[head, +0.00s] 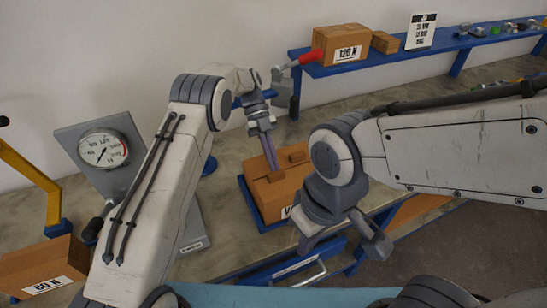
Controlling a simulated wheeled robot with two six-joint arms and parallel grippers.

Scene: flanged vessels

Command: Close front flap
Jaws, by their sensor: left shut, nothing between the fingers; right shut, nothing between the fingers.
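A brown cardboard box (268,200) sits in a blue frame (247,204) on the bench, in the middle of the head view. Small brown pieces, perhaps flap edges, show on its top. A white label on its near side is mostly covered by my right arm. My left gripper (272,155) is shut and points down at the box's top; I cannot tell whether it touches. My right gripper (376,247) is shut, in front and to the right of the box, apart from it. The front flap cannot be made out clearly behind my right arm.
A dial gauge (103,149) on a grey stand is at left, with a yellow lever (30,170) and a box marked 60 N (40,268). A blue shelf (385,57) at the back holds a 120 N box (341,45). A red-handled part (310,57) is at its left end.

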